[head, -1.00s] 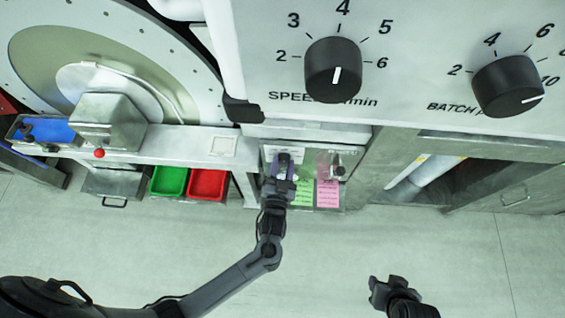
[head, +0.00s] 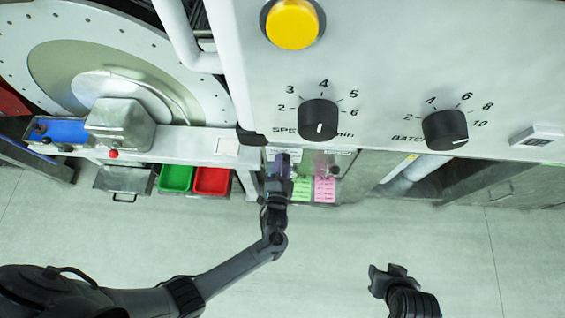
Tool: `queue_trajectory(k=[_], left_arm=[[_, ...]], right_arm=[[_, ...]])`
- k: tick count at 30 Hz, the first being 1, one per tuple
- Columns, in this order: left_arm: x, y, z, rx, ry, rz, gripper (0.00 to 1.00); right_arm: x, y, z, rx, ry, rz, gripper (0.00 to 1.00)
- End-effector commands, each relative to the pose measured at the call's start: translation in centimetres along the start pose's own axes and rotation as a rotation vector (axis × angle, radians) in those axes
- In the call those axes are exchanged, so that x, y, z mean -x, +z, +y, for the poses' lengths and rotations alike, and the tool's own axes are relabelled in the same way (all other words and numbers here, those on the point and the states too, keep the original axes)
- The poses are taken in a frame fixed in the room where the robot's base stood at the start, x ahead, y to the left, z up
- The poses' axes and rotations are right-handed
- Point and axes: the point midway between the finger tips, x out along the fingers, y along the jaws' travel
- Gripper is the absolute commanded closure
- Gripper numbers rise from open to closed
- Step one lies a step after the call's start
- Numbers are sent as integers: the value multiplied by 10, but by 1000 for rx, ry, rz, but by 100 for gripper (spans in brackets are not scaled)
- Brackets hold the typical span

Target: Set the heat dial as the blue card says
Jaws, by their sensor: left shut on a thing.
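My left gripper (head: 279,172) is at a small low panel below the big machine front. It is shut on a small dark dial there, which my gripper mostly covers. A purple-blue patch shows at the gripper; I cannot tell whether it is the blue card. Beside it hang a green card (head: 302,190) and a pink card (head: 325,190), their writing too small to read. A second small dial (head: 333,171) sits to the right on the same panel. My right gripper (head: 388,274) is low in the view, away from the panel; its jaws are unclear.
Above are the speed dial (head: 319,120), the batch dial (head: 445,130) and a yellow button (head: 292,24). A green bin (head: 176,178) and a red bin (head: 212,181) stand left of the panel. The floor in front is clear.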

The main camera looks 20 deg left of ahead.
Motion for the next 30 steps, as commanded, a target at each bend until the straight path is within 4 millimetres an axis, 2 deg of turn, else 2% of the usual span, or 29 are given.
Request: queue_trajectory(k=[14, 15, 19, 20, 30], left_arm=[[0, 0, 1, -18, 1, -2, 88], [0, 0, 1, -17, 2, -2, 54], [0, 0, 0, -17, 1, -2, 34], [0, 0, 0, -17, 1, -2, 32], [3, 0, 0, -17, 1, -2, 32]], right_arm=[[1, -1, -2, -8, -6, 0, 57], [1, -1, -2, -8, -6, 0, 57], [1, -1, -2, -7, -6, 0, 57], [1, -1, -2, -7, -6, 0, 57], [2, 0, 0, 0, 0, -1, 57]])
